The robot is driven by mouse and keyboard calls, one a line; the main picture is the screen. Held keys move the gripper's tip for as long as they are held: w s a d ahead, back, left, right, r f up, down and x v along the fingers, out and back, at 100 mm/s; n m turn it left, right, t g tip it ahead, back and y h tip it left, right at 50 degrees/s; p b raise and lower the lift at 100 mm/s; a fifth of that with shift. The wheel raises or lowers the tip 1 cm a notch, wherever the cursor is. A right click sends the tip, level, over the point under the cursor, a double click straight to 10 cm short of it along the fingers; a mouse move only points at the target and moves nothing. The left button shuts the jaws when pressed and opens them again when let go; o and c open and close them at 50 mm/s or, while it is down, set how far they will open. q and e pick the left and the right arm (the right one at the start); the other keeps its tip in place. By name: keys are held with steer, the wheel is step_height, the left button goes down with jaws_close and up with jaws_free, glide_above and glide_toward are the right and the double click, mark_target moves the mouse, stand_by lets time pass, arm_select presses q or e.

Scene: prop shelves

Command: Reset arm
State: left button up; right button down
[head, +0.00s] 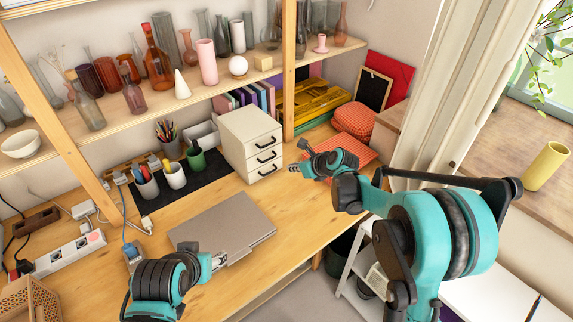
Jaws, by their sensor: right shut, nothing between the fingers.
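My right gripper (296,168) is at the end of the teal and black arm coming in from the right. It is shut and empty, over the desk just right of the white drawer unit (250,143). My left arm comes in low at the left, and its gripper (219,261) is at the front edge of the closed grey laptop (222,230). Its fingers are small and partly hidden, so I cannot tell whether they are open, or whether they touch the laptop.
A wooden shelf (130,118) of bottles and vases runs above the desk (300,215). Pen cups (145,186) stand behind the laptop. A power strip (70,254) lies at the left. Bare desk lies right of the laptop.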

steer(key=shift+s+d+r, duration=0.2)
steer(key=shift+d, duration=0.1)
steer(key=s+d+r+n+h, duration=0.2)
steer(key=s+d+r+n, duration=0.15)
steer(key=s+n, duration=0.4)
steer(key=s+d+r+n+h, duration=0.1)
steer(key=s+d+r+n, duration=0.25)
steer(key=s+n, duration=0.4)
steer(key=s+d+f+n+h, duration=0.1)
steer(key=s+d+n, duration=0.2)
steer(key=s+n, duration=0.3)
steer(key=s+d+f+n+h, duration=0.1)
steer(key=s+d+n+h, duration=0.1)
steer(key=s+n, duration=0.5)
steer(key=s+d, duration=0.1)
steer(key=s, duration=0.4)
steer(key=shift+s+f+g, duration=0.3)
steer(key=shift+f, duration=0.1)
